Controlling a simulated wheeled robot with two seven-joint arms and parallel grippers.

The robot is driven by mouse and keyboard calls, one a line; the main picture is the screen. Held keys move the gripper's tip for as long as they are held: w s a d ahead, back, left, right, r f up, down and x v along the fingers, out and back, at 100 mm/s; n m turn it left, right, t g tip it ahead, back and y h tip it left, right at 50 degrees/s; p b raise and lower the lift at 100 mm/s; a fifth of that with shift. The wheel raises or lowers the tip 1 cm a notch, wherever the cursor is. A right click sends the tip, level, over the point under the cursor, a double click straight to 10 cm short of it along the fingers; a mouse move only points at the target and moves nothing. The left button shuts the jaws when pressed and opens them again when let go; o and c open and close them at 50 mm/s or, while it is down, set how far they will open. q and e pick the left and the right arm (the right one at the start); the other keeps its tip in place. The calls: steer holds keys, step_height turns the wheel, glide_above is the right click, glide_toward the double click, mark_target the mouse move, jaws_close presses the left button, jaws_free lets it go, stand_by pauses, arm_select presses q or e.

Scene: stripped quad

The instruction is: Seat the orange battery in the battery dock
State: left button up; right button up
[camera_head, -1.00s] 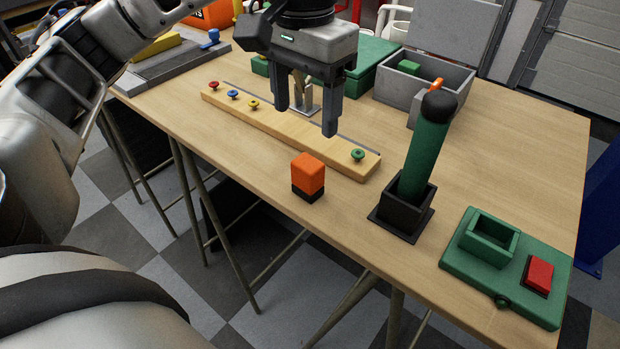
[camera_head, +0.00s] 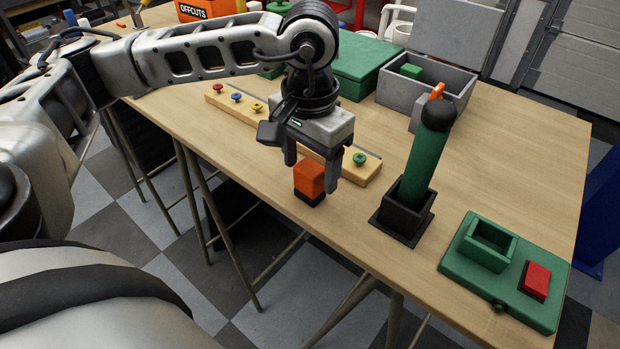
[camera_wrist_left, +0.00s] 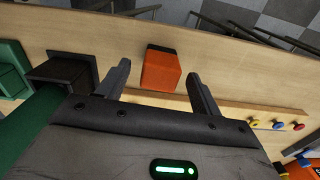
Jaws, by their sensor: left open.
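The orange battery (camera_head: 309,178) with a black base stands upright on the table near its front edge. It also shows in the left wrist view (camera_wrist_left: 161,70), between and beyond the two fingers. My left gripper (camera_head: 311,174) is open above and around the line of the battery; whether the fingers touch it I cannot tell. The left wrist view shows gaps on both sides of it. The green dock (camera_head: 470,272) lies at the front right of the table, with an open square socket (camera_head: 488,244) and a red block (camera_head: 536,280) on it. My right gripper is not in view.
A black holder (camera_head: 402,216) with a tilted green cylinder (camera_head: 427,160) stands between battery and dock. A wooden strip (camera_head: 359,172) with coloured knobs lies behind the battery. A grey bin (camera_head: 447,84) and a green box (camera_head: 360,65) stand at the back. The right part of the table is clear.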

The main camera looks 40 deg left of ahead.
arm_select(q)
steer(key=c, duration=1.2)
steer(key=shift+r, duration=0.1)
